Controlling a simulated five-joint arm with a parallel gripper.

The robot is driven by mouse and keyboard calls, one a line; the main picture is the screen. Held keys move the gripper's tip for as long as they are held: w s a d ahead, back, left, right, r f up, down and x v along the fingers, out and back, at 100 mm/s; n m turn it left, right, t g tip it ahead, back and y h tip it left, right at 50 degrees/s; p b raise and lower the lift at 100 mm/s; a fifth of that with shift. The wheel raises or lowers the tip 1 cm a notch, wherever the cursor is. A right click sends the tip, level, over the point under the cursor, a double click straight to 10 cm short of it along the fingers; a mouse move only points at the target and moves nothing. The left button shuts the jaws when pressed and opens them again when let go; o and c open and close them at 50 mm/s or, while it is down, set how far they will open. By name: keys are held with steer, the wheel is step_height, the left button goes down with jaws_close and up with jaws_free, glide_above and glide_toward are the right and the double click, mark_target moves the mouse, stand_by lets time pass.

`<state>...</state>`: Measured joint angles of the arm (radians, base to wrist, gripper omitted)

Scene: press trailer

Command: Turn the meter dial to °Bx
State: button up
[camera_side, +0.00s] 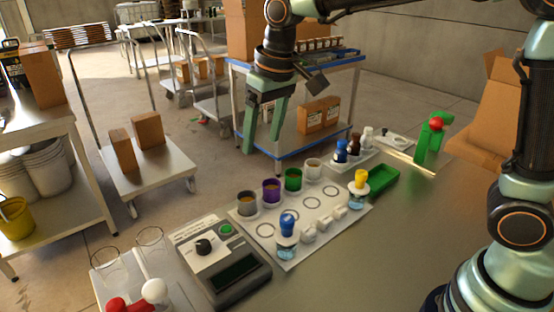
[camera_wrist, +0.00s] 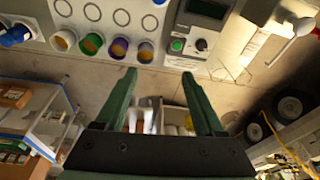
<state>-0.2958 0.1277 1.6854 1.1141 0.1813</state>
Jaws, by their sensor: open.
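The meter (camera_side: 225,258) is a grey box at the front of the table, with a black dial (camera_side: 204,246), a green button (camera_side: 226,229) and a dark screen (camera_side: 235,271). The dial's markings are too small to read. In the wrist view the meter (camera_wrist: 204,22) is at the top right, with its dial (camera_wrist: 201,44) beside the green button (camera_wrist: 177,45). My gripper (camera_side: 259,148) is open and empty, pointing down, in the air beyond the row of cups and up and right of the meter. In the wrist view its green fingers (camera_wrist: 160,85) are spread, below the dial in the picture.
Several coloured cups (camera_side: 271,190) stand on a white sheet (camera_side: 277,229) right of the meter, with blue-capped and yellow-capped bottles. A green tray (camera_side: 381,187) lies farther right. Glass beakers (camera_side: 150,245) and red and white handles (camera_side: 130,298) are left of the meter. Carts stand behind.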

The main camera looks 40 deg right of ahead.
steer(key=w+a+f+g, duration=0.1)
steer(key=w+a+f, duration=0.35)
steer(key=a, duration=0.25)
steer(key=g, duration=0.1)
glide_above(204, 242)
step_height(204, 242, down, 6)
steer(key=shift+n+h, duration=0.4)
step_height(204, 242, down, 12)
steer(key=shift+a+r, duration=0.1)
steer(key=shift+r, duration=0.1)
jaws_close()
